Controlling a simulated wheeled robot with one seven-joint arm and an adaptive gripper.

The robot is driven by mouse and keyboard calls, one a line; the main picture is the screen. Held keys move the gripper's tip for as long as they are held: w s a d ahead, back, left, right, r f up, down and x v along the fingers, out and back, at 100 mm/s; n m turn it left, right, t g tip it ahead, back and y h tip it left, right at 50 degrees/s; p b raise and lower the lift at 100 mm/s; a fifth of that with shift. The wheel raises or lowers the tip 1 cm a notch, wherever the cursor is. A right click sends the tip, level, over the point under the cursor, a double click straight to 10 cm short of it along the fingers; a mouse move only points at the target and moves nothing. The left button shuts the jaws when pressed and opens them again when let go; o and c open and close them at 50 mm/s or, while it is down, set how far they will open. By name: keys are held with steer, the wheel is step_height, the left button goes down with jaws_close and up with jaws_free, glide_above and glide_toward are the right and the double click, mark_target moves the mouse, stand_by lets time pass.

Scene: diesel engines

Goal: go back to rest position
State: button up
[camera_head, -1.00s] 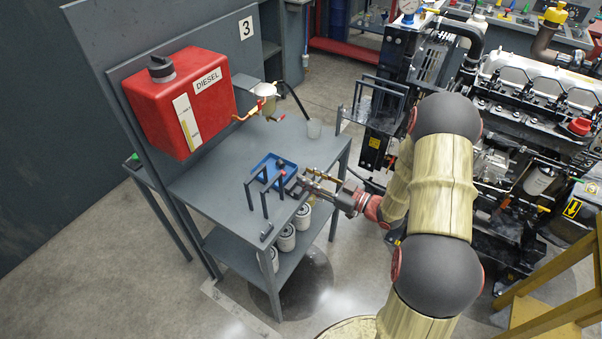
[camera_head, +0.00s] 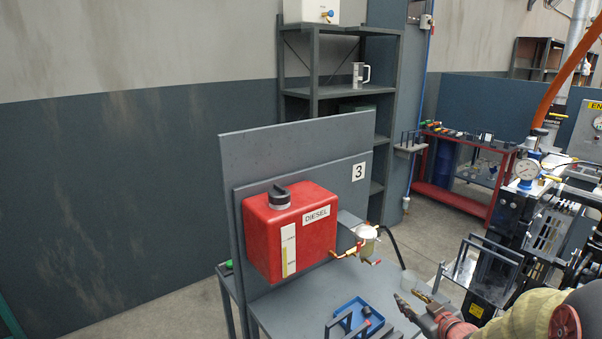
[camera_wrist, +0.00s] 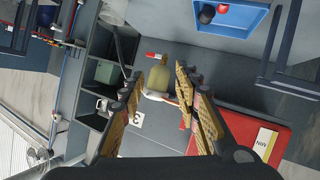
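A pale filter bowl (camera_wrist: 155,80) appears behind the gap, apart from the fingers. Most of my arm is cut off by the head view's lower right corner.
A blue tray (camera_head: 341,312) with small parts sits on the bench beside dark upright handles. The red diesel tank (camera_head: 285,235) and its filter (camera_head: 366,232) stand behind. Engine equipment (camera_head: 520,240) is at right. Grey shelves (camera_head: 340,92) are at the back.

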steer(key=s+r+m+g+h, duration=0.1)
steer(key=s+r+m+h, duration=0.3)
steer(key=r, duration=0.4)
steer(key=s+a+r+m+g, duration=0.1)
steer(key=s+a, duration=0.5)
steer(key=s, duration=0.9)
steer(key=s+a+r+m+g+y, duration=0.1)
steer(key=s+a+r+g, duration=0.2)
steer(key=s, duration=1.2)
steer(key=a+g, duration=0.2)
steer(key=a, duration=0.1)
steer(key=shift+s+a+g+y, duration=0.2)
steer(key=shift+s+g+y, duration=0.1)
steer(key=shift+s, duration=0.1)
steer(key=shift+c, duration=0.2)
